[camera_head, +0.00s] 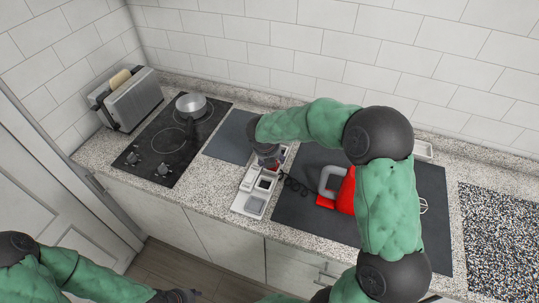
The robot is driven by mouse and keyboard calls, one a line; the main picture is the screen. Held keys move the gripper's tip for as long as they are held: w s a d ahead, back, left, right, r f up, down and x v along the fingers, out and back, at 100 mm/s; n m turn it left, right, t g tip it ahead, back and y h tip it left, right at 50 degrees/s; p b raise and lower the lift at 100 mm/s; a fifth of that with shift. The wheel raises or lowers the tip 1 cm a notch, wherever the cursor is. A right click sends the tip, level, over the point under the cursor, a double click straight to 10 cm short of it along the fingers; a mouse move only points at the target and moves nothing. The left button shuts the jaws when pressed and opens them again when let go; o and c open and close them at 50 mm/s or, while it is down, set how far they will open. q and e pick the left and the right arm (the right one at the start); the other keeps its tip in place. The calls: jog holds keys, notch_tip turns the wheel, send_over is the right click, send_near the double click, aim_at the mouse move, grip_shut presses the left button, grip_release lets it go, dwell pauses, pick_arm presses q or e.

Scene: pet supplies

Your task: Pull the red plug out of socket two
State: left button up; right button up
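A pale socket strip (249,204) lies on the counter, with several dark-framed sockets in a row running away from me. My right gripper (268,163) points down over the strip's far part. A small patch of red shows at its fingertips; it may be the red plug, but the gripper hides most of it. I cannot tell whether the fingers are closed on it or which socket it is in. My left gripper (180,296) is low at the bottom edge, away from the counter, and its fingers are too small to read.
A red mixer (345,192) with a grey handle stands on a dark mat (295,212) right of the strip, a black coiled cord (297,186) beside it. A hob (150,150) with a pot (190,104) and a toaster (130,100) are at left. My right arm spans the mat.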

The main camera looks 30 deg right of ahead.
jog(key=shift+b+x, duration=0.3)
jog(key=shift+x, duration=1.2)
grip_shut()
jog(key=shift+r, duration=0.15)
jog(key=shift+r+p, duration=2.25)
